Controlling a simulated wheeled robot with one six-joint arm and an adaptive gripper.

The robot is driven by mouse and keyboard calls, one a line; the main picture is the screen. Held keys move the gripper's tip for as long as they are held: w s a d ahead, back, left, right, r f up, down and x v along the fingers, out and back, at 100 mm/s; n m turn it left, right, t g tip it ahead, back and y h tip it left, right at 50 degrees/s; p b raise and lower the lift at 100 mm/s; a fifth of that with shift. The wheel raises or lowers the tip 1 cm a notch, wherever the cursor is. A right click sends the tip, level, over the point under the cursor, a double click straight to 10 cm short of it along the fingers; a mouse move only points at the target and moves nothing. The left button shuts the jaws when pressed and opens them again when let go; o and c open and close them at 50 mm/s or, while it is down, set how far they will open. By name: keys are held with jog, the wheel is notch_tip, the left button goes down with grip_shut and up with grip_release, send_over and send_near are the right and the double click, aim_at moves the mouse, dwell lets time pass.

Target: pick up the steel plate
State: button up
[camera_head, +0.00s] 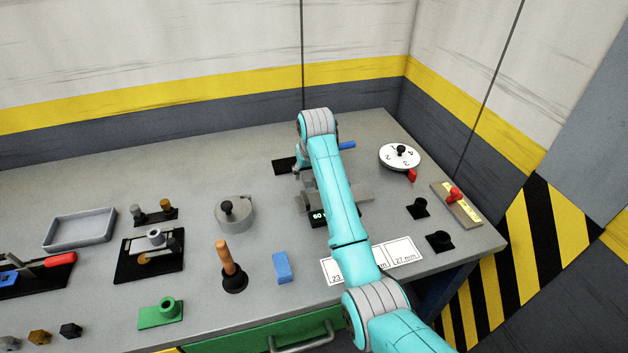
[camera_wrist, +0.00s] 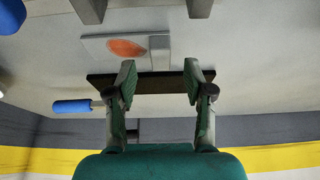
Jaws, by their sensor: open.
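My gripper (camera_wrist: 157,80) is open in the wrist view, its two green-padded fingers apart with no object clamped between them. A pale grey flat plate (camera_wrist: 95,47) with an orange oval patch lies just past the fingertips, a little to the left; it may be the steel plate, but I cannot be sure. A dark bar (camera_wrist: 155,84) spans behind and between the fingers. In the head view my gripper (camera_head: 303,165) is low over the back of the bench, mostly behind my arm. My arm hides the pale plate there.
A blue handle (camera_head: 347,145) sticks out to the right of my gripper. A grey block device (camera_head: 358,193) stands partly behind my arm. A numbered dial (camera_head: 388,153), a grey tray (camera_head: 80,232), a wood-handled tool (camera_head: 226,258) and a blue block (camera_head: 283,268) share the bench.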

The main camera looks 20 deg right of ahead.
jog(key=shift+x, duration=1.3)
grip_shut()
jog(key=shift+a+r, duration=0.1)
